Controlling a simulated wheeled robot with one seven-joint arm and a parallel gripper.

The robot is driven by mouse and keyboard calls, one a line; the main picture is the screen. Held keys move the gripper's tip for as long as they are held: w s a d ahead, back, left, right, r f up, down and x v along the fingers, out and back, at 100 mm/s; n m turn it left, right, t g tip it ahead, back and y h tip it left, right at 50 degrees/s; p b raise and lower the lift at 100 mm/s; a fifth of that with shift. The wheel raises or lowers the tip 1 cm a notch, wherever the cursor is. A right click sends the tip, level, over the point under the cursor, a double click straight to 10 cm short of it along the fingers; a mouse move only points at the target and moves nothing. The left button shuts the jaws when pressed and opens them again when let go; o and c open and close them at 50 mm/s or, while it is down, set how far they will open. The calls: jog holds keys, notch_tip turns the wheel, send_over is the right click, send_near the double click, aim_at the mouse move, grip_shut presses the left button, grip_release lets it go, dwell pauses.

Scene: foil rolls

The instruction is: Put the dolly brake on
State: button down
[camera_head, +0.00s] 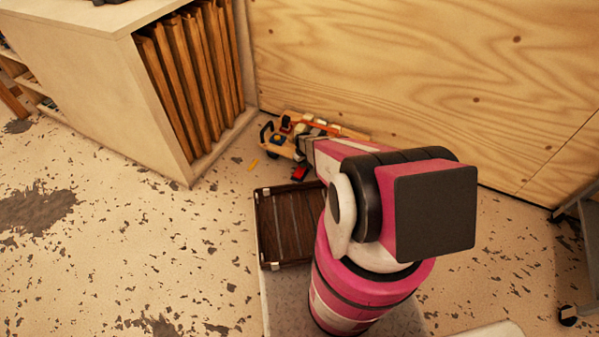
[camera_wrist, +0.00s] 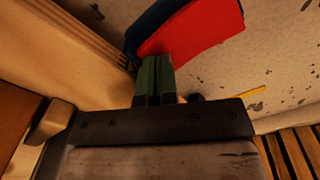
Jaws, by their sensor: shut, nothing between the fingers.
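A low wooden dolly-like board (camera_head: 278,150) with several coloured parts stands on the floor against the plywood wall in the head view. A red flat piece (camera_head: 300,173) shows at its near side. The red piece (camera_wrist: 195,30) is large in the wrist view, with a dark blue part (camera_wrist: 150,25) beside it. I cannot tell for certain whether it is the brake pedal. My gripper (camera_wrist: 157,65) has its green fingertips together, empty, by the red piece's lower edge; contact is unclear. In the head view my arm hides part of the board.
A plywood wall (camera_head: 430,70) stands behind. A pale cabinet (camera_head: 110,90) with upright wooden boards (camera_head: 185,75) is at the left. A small yellow piece (camera_head: 253,164) lies on the floor. A dark slatted tray (camera_head: 285,225) is below my arm. Speckled floor at the left is clear.

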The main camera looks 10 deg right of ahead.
jog(key=shift+r, duration=3.45)
jog(key=shift+s+r, duration=0.1)
jog(key=shift+r, duration=0.2)
jog(key=s+r+m, duration=0.1)
jog(key=s+r, duration=0.6)
jog(key=r, duration=0.5)
jog(key=s+r+m, duration=0.2)
jog(key=s+r, duration=0.5)
jog(key=r, duration=0.6)
jog(key=s+r+m, duration=0.1)
jog(key=s+r, duration=0.6)
jog(key=r, duration=0.6)
jog(key=shift+m, duration=0.4)
